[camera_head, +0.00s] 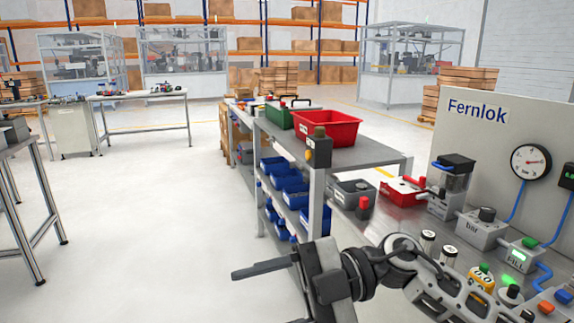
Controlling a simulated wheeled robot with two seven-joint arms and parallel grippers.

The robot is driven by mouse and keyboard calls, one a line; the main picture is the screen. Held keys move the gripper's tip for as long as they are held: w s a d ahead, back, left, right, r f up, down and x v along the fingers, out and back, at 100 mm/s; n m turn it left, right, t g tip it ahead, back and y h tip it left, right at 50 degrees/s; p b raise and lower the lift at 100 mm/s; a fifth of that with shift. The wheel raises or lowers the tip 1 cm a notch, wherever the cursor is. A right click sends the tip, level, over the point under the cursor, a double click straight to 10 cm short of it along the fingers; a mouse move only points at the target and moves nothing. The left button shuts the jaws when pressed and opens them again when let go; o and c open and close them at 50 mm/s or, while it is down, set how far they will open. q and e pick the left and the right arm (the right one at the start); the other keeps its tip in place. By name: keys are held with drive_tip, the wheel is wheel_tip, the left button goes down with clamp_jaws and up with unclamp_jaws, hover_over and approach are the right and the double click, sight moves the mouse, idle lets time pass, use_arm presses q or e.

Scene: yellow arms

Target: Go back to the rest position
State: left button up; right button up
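My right gripper (262,269) shows at the bottom middle, on an arm that comes in from the lower right. One dark finger points left over the pale floor, and nothing shows in its grasp. The lower part of the gripper is cut off by the picture's bottom edge, so its opening is unclear. My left gripper is out of view.
A workbench panel marked Fernlok (530,125) stands at right, with a gauge (530,161), knobs and small parts close to my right arm. A grey shelf table (365,153) carries a red bin (328,128); blue bins sit below.

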drive_tip(key=w+d+f+m+t+h, duration=0.1)
drive_tip(key=w+d+f+m+t, duration=0.25)
drive_tip(key=m+t, duration=0.75)
drive_tip(key=w+d+f+m+t+h, duration=0.2)
drive_tip(key=d+f+m+t, duration=0.15)
drive_tip(key=m+t, duration=0.8)
drive_tip(key=s+d+f+m+g+h, duration=0.2)
drive_tip(key=s+d+f+h, duration=0.1)
drive_tip(key=f, duration=0.4)
drive_tip(key=s+d+f+m+g+h, duration=0.2)
drive_tip(key=s+d+f+h, duration=0.1)
drive_tip(key=s+f, duration=0.3)
drive_tip(key=s+d+f+m+g+h, duration=0.2)
drive_tip(key=s+d+f+m+h, duration=0.1)
drive_tip(key=f, duration=0.6)
drive_tip(key=shift+s+d+h, duration=0.35)
drive_tip(key=shift+s+h, duration=0.25)
drive_tip(key=shift+s, duration=0.15)
drive_tip(key=shift+f, duration=0.1)
drive_tip(key=shift+c, duration=0.4)
